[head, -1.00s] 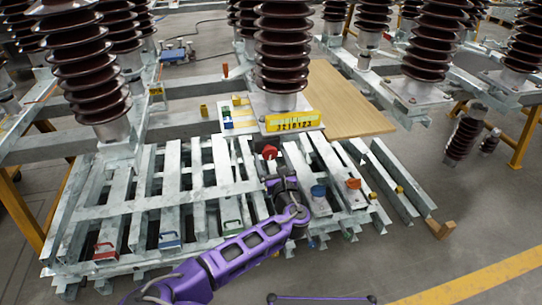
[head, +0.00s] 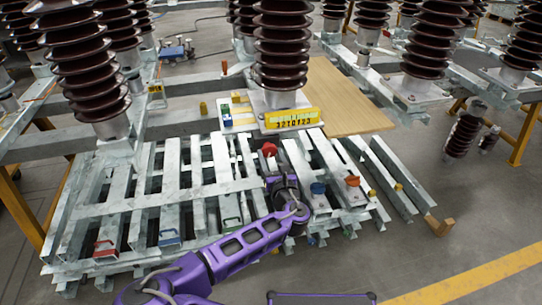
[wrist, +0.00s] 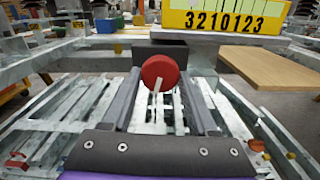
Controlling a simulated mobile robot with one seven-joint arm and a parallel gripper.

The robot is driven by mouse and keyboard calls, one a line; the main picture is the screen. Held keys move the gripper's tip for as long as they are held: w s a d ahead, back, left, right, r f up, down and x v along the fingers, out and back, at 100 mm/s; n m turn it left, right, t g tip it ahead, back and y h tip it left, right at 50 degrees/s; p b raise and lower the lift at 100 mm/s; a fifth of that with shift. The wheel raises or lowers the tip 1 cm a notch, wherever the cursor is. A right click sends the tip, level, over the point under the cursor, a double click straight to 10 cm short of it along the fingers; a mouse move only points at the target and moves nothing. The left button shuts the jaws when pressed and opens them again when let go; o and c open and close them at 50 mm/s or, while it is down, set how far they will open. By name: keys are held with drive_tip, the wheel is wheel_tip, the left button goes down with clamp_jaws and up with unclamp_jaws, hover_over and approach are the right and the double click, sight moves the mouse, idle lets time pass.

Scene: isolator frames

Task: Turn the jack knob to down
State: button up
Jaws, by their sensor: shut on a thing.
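A round red knob (head: 269,149) stands at the far end of the metal slats, just in front of the insulator base. In the wrist view the dark fingers of my gripper (wrist: 160,88) run along both sides of the knob. Where the fingers touch it is not clear, and no marking for down is readable.
A yellow plate (head: 291,118) reading 3210123 hangs close behind the knob. A blue knob (head: 318,188) and an orange knob (head: 353,182) are to the right. A brown insulator (head: 283,50) rises behind.

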drive_tip(key=m, duration=0.4)
drive_tip(key=shift+r, duration=0.1)
drive_tip(key=m+p, duration=0.1)
drive_tip(key=m, duration=0.3)
drive_tip(key=shift+a+m, duration=0.1)
drive_tip(key=shift+m, duration=0.2)
drive_tip(key=m, duration=0.4)
drive_tip(key=shift+m, duration=0.3)
drive_tip(key=m, duration=0.3)
drive_tip(key=shift+r+m, duration=0.1)
drive_tip(key=shift+m, duration=0.2)
drive_tip(key=m+b, duration=0.1)
drive_tip(key=m, duration=0.3)
drive_tip(key=shift+m, duration=0.3)
drive_tip(key=m+b, duration=0.1)
drive_tip(key=m, duration=0.2)
drive_tip(key=shift+r+m, duration=0.1)
drive_tip(key=shift+m, duration=0.2)
drive_tip(key=m, duration=0.4)
drive_tip(key=shift+m, duration=2)
